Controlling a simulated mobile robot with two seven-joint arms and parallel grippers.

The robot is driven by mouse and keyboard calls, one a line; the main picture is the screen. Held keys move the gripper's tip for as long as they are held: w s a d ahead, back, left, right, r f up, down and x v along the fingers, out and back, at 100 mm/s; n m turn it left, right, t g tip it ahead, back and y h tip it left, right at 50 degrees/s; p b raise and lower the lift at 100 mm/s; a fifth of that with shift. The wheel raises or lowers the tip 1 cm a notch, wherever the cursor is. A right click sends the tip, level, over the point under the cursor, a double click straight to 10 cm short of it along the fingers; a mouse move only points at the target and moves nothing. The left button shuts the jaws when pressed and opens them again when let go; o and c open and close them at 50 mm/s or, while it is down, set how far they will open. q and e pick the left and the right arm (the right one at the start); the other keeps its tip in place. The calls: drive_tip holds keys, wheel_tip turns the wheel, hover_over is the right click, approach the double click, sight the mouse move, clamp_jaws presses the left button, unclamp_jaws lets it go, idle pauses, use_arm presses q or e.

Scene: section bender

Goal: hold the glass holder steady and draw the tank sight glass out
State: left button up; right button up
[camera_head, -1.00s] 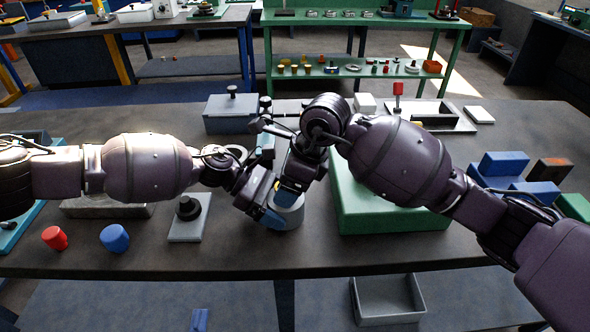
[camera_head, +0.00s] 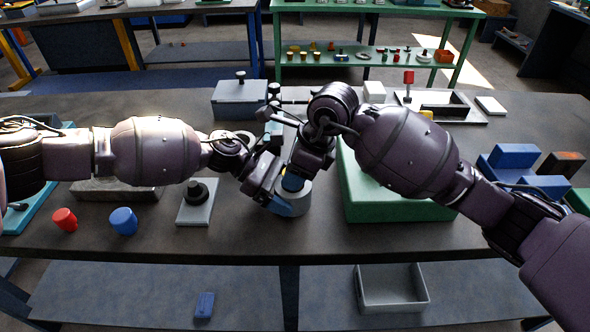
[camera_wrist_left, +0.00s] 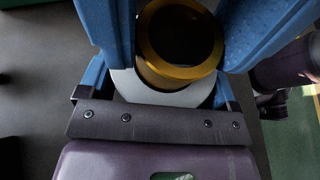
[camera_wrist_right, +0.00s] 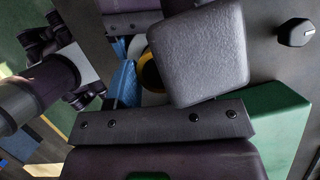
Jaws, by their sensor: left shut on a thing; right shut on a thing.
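The glass holder (camera_head: 294,205) is a short grey cylinder standing on the bench in the head view; its pale rim (camera_wrist_left: 190,98) shows in the left wrist view. My left gripper (camera_head: 279,207) comes in low from the left and is shut on the holder. The tank sight glass (camera_wrist_left: 158,68) shows as an amber ring with a dark inside, upright between blue fingers. My right gripper (camera_head: 293,184) is above the holder, shut on the sight glass. In the right wrist view a grey rounded block hides most of the amber ring (camera_wrist_right: 151,75). How far the glass sits in the holder is hidden.
A large green block (camera_head: 390,208) stands right of the holder. A grey lidded box (camera_head: 241,98) stands behind. Bare bench lies in front.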

drive_tip(key=shift+r, duration=0.1)
drive_tip(key=shift+r, duration=3.15)
use_arm(q)
drive_tip(key=o, duration=0.5)
drive_tip(key=shift+o, duration=0.2)
